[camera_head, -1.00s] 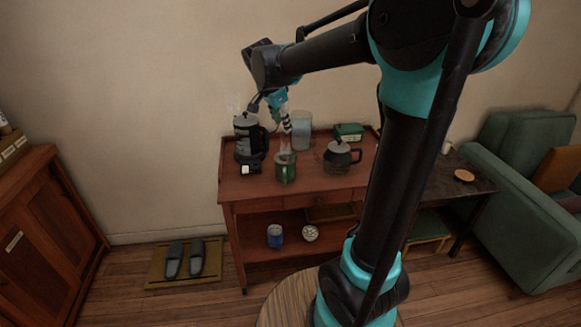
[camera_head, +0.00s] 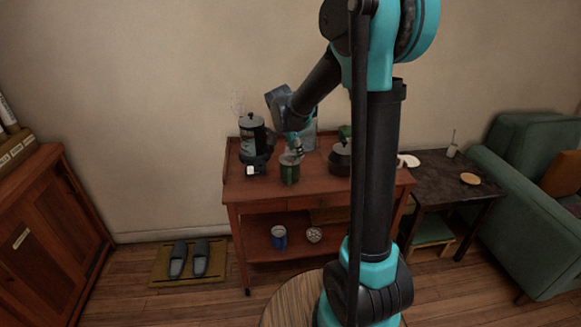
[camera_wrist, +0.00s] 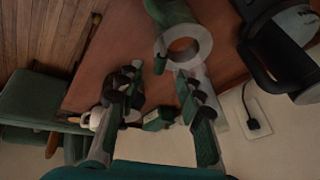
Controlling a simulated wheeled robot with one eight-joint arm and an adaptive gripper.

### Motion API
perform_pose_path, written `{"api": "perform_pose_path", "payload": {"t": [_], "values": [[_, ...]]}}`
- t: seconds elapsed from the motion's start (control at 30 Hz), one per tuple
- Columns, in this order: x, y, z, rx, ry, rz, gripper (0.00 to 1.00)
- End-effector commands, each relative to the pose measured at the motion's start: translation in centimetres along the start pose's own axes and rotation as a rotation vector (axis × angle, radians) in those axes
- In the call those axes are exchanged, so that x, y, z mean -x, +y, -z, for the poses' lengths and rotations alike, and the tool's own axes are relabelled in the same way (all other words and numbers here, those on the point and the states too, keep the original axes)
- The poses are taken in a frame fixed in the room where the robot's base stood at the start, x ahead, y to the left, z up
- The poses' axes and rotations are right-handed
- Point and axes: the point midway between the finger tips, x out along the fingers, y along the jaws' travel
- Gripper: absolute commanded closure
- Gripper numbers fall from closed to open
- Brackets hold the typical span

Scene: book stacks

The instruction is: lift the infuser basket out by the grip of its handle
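A green mug (camera_head: 289,174) stands near the front of the wooden cart's top. In the wrist view the mug (camera_wrist: 172,14) shows at the top, with a pale grey ring (camera_wrist: 204,48) at its mouth that looks like the rim of the infuser basket. I cannot make out the basket's handle grip clearly. My gripper (camera_head: 295,153) is low, just above and behind the mug in the head view. In the wrist view my gripper (camera_wrist: 160,90) has its two fingers spread apart with nothing held between them. The ring lies beyond the fingertips.
A clear container stands behind, partly hidden by my wrist. A green box (camera_wrist: 158,119) is at the back. The cart's front right has bare room.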

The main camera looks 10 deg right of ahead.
Motion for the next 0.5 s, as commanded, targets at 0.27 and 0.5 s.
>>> {"api": "perform_pose_path", "payload": {"t": [0.27,0.5], "values": [[-2.5,0.0,0.0,0.001,0.0,0.0,0.63],[-2.6,0.0,0.0,0.001,0.0,0.0,0.66]]}}
